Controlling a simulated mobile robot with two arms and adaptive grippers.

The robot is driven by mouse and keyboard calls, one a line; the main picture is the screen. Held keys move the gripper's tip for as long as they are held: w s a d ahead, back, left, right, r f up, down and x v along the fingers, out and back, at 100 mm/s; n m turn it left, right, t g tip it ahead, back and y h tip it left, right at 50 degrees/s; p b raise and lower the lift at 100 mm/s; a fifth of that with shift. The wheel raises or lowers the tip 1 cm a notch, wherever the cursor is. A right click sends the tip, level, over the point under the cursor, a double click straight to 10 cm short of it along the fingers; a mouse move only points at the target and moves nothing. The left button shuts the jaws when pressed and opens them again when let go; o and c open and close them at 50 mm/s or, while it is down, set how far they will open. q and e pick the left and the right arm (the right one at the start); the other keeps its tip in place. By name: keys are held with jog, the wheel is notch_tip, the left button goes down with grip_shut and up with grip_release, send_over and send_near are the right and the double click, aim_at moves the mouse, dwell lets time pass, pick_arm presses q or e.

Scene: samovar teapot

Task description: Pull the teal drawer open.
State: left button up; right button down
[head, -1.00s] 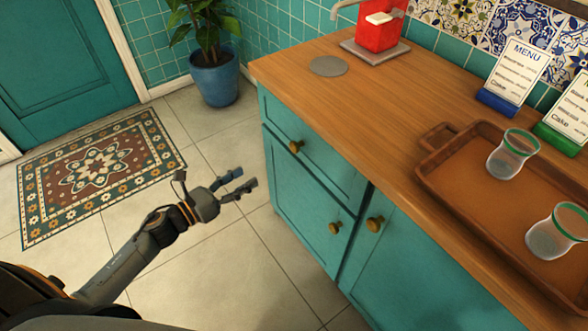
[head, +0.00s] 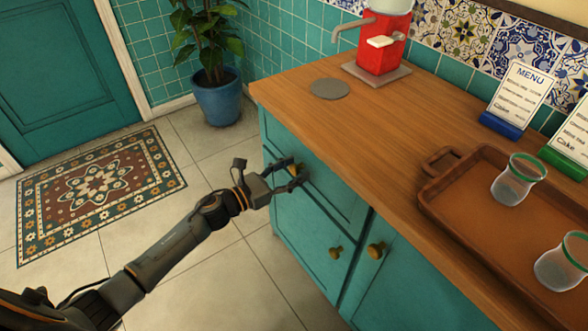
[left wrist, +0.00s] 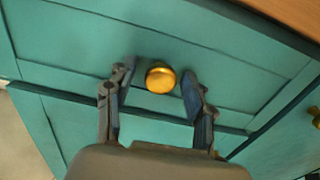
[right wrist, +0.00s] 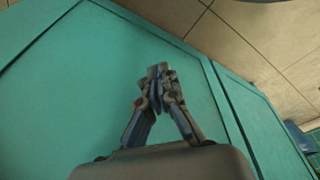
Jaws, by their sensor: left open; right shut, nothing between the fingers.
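The teal drawer (head: 325,187) is at the top left of the counter's front, and it looks closed. Its round brass knob (left wrist: 160,78) shows in the left wrist view between the open fingers of my left gripper (left wrist: 153,88). The fingers stand on either side of the knob with gaps. In the head view my left gripper (head: 290,178) is at the drawer front and partly covers the knob. My right gripper (right wrist: 163,88) shows only in its wrist view, shut and empty in front of a teal panel.
Below the drawer is a teal cabinet door (head: 305,240) with its own brass knob (head: 336,252); another knob (head: 376,250) is to its right. A tray (head: 440,200) with glasses and a red samovar (head: 384,45) stand on the wooden counter.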

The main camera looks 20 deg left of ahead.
pick_arm(q)
jog(key=shift+w+d, duration=0.2)
jog(key=shift+w, duration=0.05)
grip_shut()
